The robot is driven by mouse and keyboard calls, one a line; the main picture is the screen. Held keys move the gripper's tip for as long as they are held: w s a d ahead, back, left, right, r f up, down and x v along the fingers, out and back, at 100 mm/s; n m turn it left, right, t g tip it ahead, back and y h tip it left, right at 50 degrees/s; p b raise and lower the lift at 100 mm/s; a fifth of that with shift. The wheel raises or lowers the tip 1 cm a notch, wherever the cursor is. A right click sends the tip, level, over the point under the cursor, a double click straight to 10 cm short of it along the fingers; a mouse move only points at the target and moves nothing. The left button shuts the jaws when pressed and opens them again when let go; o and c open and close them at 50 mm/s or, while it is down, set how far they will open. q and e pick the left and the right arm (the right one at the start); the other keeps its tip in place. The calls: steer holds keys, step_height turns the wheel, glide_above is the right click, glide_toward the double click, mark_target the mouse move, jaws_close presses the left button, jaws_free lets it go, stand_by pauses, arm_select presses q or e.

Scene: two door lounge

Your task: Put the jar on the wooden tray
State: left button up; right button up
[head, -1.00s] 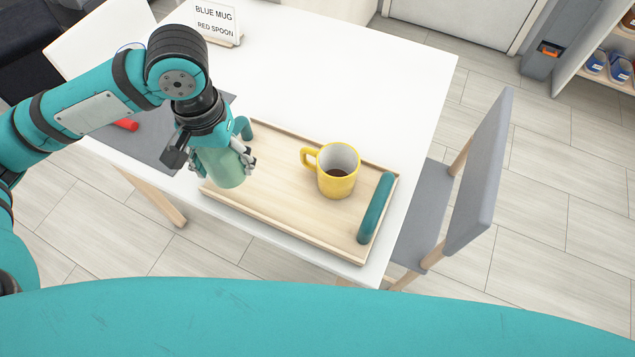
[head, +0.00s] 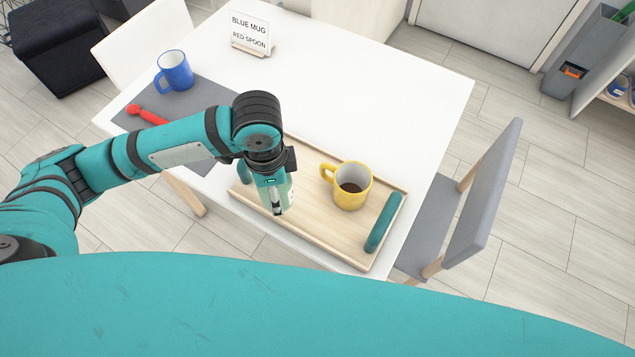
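The pale green jar (head: 290,190) is over the left part of the wooden tray (head: 325,240) in the head view, mostly hidden behind my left gripper (head: 277,205). The gripper points down with one finger in front of the jar and appears shut on it; the far finger is hidden. I cannot tell whether the jar's base touches the tray. The tray has teal handles and lies on the white table (head: 400,90). My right gripper is not in view.
A yellow mug (head: 352,188) with dark contents stands on the tray, right of the jar. A blue mug (head: 175,72) and red spoon (head: 148,115) are on a grey mat (head: 215,92). A sign (head: 250,35) stands at the back. A grey chair (head: 480,200) is at right.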

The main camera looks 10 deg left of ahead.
mark_target(286, 206)
arm_select(q)
steer(key=s+d+m+p, duration=0.1)
steer(key=m, duration=0.1)
steer(key=s+d+m+p, duration=0.1)
steer(key=m, duration=0.2)
steer(key=d+m+p, duration=0.1)
steer(key=m+p, duration=0.1)
steer(key=shift+s, duration=0.4)
steer(key=m, duration=0.1)
steer(key=s+m+p, duration=0.1)
steer(key=d+m, duration=0.1)
steer(key=shift+s+f, duration=0.15)
steer(key=shift+f, duration=0.1)
steer(key=shift+m+p, duration=0.3)
steer(key=w, duration=0.5)
steer(key=w+a+f+p, duration=0.1)
steer(key=w, duration=0.4)
steer(key=w+a, duration=0.1)
steer(key=w, duration=0.4)
steer(key=shift+w+a+f+p, duration=0.25)
steer(key=shift+w+f+p, duration=0.05)
steer(key=shift+p, duration=0.1)
step_height(286, 206, down, 3)
steer(key=shift+r+p, duration=0.2)
steer(key=shift+p, duration=0.15)
steer(key=shift+f, duration=0.5)
steer(key=shift+f, duration=0.1)
steer(key=o, duration=1.3)
steer(key=shift+o, duration=0.2)
